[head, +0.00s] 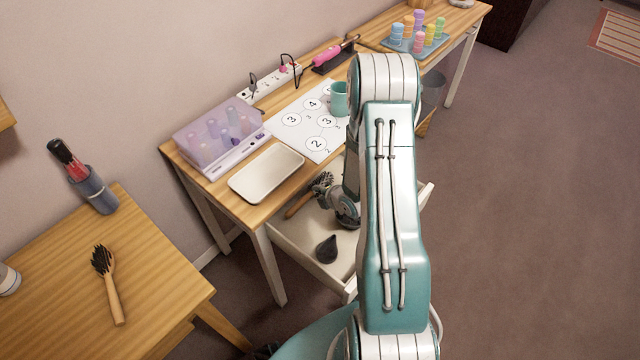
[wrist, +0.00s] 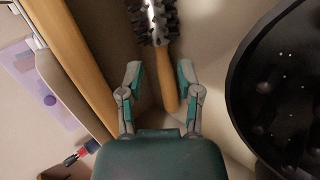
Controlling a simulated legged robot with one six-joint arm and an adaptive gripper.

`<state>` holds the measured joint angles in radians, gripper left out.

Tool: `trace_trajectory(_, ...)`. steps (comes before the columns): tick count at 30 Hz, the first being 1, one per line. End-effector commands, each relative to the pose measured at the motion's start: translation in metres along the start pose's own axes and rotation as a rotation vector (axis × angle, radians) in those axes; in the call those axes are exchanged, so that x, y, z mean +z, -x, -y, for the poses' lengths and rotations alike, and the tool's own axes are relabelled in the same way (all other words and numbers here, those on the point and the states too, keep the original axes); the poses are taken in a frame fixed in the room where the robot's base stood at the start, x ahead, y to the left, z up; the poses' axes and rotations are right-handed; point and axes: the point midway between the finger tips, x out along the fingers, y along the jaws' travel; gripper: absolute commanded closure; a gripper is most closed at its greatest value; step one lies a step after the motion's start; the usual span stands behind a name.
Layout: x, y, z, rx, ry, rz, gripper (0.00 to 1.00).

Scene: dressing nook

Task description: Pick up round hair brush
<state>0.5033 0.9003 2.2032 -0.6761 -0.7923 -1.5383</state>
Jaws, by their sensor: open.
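The round hair brush (head: 301,203) lies in the open drawer, with a wooden handle and dark bristles. In the wrist view the brush (wrist: 168,78) has its metal barrel and bristles at the top, partly cut off by the frame, and its handle points down toward my gripper. My gripper (wrist: 160,72) is open, with the handle showing between its fingers, nearer the right one. Whether the fingers are level with the handle I cannot tell. In the head view my gripper (head: 344,208) is inside the drawer area beside the brush, partly hidden by my arm.
A dark attachment (head: 327,248) lies in the drawer (head: 290,239); it looms at right in the wrist view (wrist: 285,85). The wooden table edge (wrist: 82,75) runs along the left. An empty tray (head: 266,172) sits above. Another brush (head: 110,280) lies on the left table.

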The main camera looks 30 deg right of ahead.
Motion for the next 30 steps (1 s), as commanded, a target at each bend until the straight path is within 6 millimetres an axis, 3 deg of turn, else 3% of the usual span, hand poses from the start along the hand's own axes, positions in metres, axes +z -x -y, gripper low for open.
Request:
trace_trajectory(7,-0.004,-0.038,0.001,-0.003,0.002,-0.002,0.55)
trace_trajectory(16,-0.003,-0.044,0.001,-0.003,0.000,-0.001,0.55)
trace_trajectory(17,-0.003,-0.044,0.001,-0.003,0.000,-0.001,0.59)
trace_trajectory(18,-0.003,-0.044,0.001,-0.003,0.000,-0.001,0.77)
trace_trajectory(20,-0.003,-0.044,0.001,-0.003,0.000,-0.001,1.00)
trace_trajectory(30,-0.003,-0.044,0.000,-0.003,0.000,-0.001,1.00)
